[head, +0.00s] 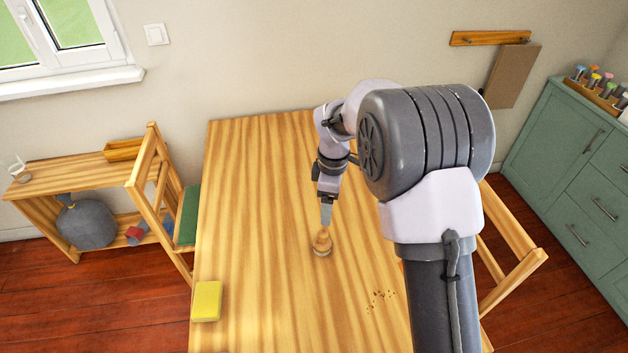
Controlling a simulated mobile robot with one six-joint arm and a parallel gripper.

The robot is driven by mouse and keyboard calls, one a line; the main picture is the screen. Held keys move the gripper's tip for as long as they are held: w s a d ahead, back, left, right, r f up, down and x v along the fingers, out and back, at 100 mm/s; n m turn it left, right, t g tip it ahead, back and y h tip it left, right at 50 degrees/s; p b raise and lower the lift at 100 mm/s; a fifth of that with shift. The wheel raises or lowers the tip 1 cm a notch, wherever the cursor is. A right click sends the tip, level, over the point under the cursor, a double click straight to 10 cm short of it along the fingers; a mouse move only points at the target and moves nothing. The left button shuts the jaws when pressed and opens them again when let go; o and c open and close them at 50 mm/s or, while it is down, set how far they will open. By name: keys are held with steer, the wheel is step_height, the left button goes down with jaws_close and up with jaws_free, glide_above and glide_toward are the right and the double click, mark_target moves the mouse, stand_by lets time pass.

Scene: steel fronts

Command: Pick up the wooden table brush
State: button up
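The wooden table brush (321,243) is a small, rounded light-brown piece with a paler lower rim. It is at the middle of the wooden table (260,200). My gripper (326,224) points down right at the top of the brush, and its grey fingers overlap the brush's upper end in the picture. The fingers show edge-on as one strip, so I cannot tell whether they are open or shut, or whether they touch the brush.
A yellow block (206,301) lies at the table's left edge. Dark crumbs (381,298) are scattered right of the brush. Wooden chairs stand left (160,190) and right (512,250) of the table. My arm covers much of the table's right side. The table's left half is mostly clear.

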steer(key=n, duration=0.2)
glide_above(324, 235)
step_height(324, 235, down, 4)
step_height(324, 235, down, 12)
steer(key=b, duration=0.4)
steer(key=shift+r+b, duration=0.1)
steer(key=shift+b, duration=0.2)
steer(key=f+b, duration=0.1)
steer(key=f, duration=0.2)
steer(key=f+b, duration=0.1)
steer(key=f, duration=0.1)
steer(key=shift+w+a+f+b, duration=0.2)
steer(key=shift+w+a+b, duration=0.1)
steer(key=shift+w+a, duration=0.1)
steer(key=shift+r, duration=0.15)
